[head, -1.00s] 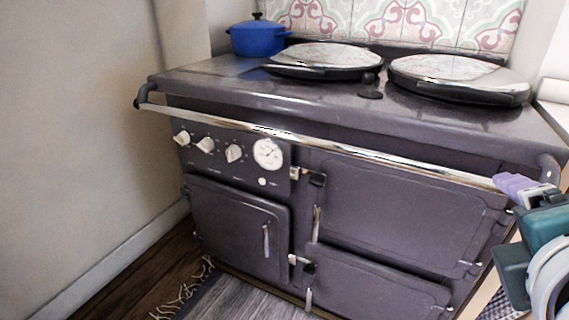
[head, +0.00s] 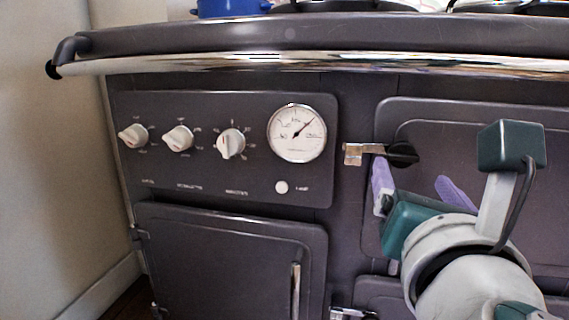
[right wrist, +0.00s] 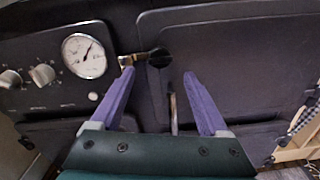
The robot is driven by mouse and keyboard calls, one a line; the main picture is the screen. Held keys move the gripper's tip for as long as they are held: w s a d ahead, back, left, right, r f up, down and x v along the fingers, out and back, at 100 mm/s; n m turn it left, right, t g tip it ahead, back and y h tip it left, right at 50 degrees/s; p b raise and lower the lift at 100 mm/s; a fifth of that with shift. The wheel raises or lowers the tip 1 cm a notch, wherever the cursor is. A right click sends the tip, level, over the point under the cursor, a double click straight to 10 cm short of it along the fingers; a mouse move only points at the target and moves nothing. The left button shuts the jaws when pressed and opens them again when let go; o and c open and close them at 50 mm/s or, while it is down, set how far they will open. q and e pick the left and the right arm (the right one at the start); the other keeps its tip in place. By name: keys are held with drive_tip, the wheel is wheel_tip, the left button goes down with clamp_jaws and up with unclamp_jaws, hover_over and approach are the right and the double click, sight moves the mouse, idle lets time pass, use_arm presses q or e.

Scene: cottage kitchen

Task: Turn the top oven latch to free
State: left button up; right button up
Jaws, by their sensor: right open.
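The top oven latch (head: 366,151) is a short chrome bar with a black end, lying level at the upper left edge of the top oven door (head: 480,118). The latch also shows in the right wrist view (right wrist: 134,61), just beyond my fingertips. My right gripper (head: 410,174) is open, its two purple fingers spread and pointing at the door just below the latch. In the right wrist view nothing is between the fingers (right wrist: 158,75), and the latch's black end lies ahead of the gap. Whether a finger touches the door is unclear. My left gripper is out of view.
A chrome rail (head: 290,65) runs across the stove front above the latch. A panel with white knobs (head: 230,143) and a round dial (head: 297,133) is to the left. A vertical chrome handle (right wrist: 173,107) stands between my fingers' lines of sight, lower on the door.

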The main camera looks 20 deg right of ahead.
sight(404, 159)
drive_tip(key=b+x, duration=0.1)
drive_tip(key=x, duration=0.6)
drive_tip(key=shift+w+b, duration=0.15)
drive_tip(key=shift+b, duration=0.2)
drive_tip(key=shift+w+d, duration=0.2)
drive_tip(key=shift+d, duration=0.05)
clamp_jaws()
